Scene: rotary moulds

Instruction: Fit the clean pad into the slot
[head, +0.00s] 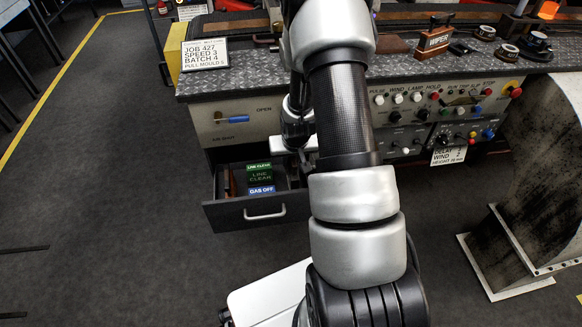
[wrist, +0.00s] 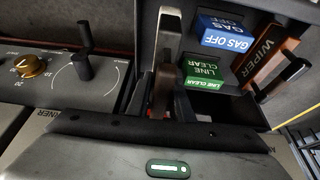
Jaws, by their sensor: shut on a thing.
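My gripper (wrist: 160,112) shows in the wrist view, its dark body with a green light across the bottom. It is shut on a narrow brown piece (wrist: 162,88), seen nearly edge on at the open drawer (wrist: 140,62). I take this piece for the clean pad, but its full shape is hidden. In the head view my arm hides the fingertips beside the drawer (head: 225,214). An orange-brown block marked WIPER (wrist: 266,56) shows at the right in the wrist view. I cannot make out the slot.
A blue GAS OFF block (wrist: 222,32) and a green LINE CLEAR block (wrist: 205,74) lie in the drawer. A knob panel (wrist: 50,72) is close on the left in the wrist view. A brown WIPER block (head: 434,40) stands on the bench.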

